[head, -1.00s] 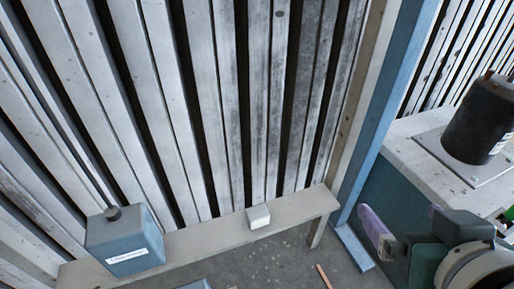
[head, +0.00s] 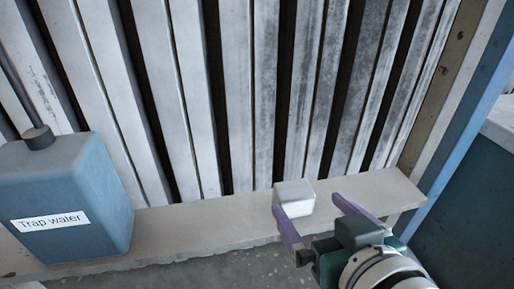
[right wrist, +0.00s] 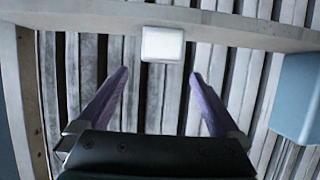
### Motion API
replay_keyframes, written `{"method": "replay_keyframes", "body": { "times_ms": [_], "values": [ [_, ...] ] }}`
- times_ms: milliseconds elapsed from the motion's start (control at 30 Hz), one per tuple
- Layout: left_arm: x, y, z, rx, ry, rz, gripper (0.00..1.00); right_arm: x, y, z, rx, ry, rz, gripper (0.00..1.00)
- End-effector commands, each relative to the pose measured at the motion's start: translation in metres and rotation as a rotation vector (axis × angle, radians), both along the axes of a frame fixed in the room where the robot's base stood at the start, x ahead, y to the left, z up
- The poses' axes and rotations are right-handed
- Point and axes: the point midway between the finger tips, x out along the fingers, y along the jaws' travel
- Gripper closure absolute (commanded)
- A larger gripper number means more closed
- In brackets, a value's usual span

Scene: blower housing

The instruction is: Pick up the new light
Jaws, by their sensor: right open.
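A small white box-shaped piece (head: 296,199), which I take to be the new light, sits on a narrow wooden shelf (head: 190,226) against the slatted wall. My right gripper (head: 314,221) is open, with its purple fingers pointing toward the white piece. In the head view one finger overlaps the front left of the piece and the other is to its right. In the right wrist view the white piece (right wrist: 163,45) is beyond the fingertips, roughly centred between them, and the gripper (right wrist: 158,80) is empty. My left gripper is not in view.
A blue container labelled "Trap water" (head: 70,195) stands on the shelf at the left, and its blue side shows in the right wrist view (right wrist: 298,98). A blue post (head: 462,110) rises by the shelf's right end. The shelf between container and white piece is clear.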

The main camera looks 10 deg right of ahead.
Motion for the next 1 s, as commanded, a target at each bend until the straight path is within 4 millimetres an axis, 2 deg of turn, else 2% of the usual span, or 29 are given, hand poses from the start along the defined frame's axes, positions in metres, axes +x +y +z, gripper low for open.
{"method": "replay_keyframes", "body": {
  "times_ms": [100, 267, 467, 600, 867, 1000],
  "values": [
    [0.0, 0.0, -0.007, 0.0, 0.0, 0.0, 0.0, 0.016, 0.001, -0.008, -0.001, -0.002, 0.002, 0.0],
    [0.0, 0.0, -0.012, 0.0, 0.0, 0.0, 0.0, 0.027, 0.001, -0.012, -0.001, -0.001, -0.001, 0.0],
    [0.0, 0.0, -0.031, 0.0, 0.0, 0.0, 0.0, 0.052, 0.003, -0.03, -0.004, -0.003, 0.0, 0.0],
    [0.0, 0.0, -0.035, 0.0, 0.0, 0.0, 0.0, 0.067, 0.003, -0.033, -0.002, -0.001, -0.001, 0.0],
    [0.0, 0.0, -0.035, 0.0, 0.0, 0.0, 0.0, 0.07, 0.003, -0.033, -0.001, 0.001, -0.002, 0.0],
    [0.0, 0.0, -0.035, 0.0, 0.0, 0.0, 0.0, 0.069, 0.003, -0.033, -0.001, 0.001, -0.002, 0.14]
  ]
}}
